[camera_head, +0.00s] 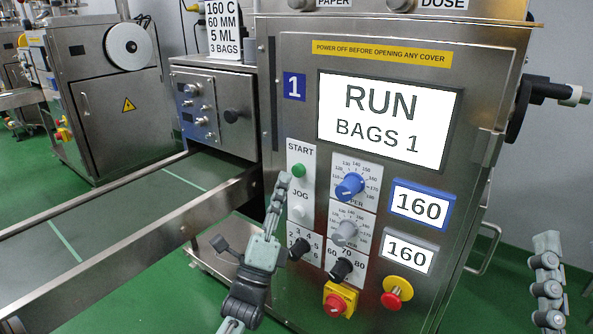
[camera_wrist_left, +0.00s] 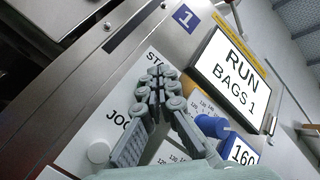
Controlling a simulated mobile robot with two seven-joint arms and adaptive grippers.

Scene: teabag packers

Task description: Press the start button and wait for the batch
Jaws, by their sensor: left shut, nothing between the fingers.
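The green start button (camera_head: 299,171) sits on a pale plate under the word START on the steel machine's front panel. My left gripper (camera_head: 284,178) is shut and empty, its fingertips just left of and slightly below the button in the head view; I cannot tell if they touch it. In the left wrist view the closed fingers (camera_wrist_left: 160,76) cover the button, and part of the START label shows. The screen (camera_head: 388,119) reads RUN, BAGS 1. My right gripper (camera_head: 548,285) is at the right edge, away from the panel; its opening is unclear.
Below START is the white JOG button (camera_head: 298,211). Close by are a blue knob (camera_head: 349,186), a grey knob (camera_head: 344,233), black selector knobs, a red rotary switch (camera_head: 336,304) and a red emergency stop (camera_head: 393,298). Two displays read 160. A steel rail (camera_head: 100,205) runs left.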

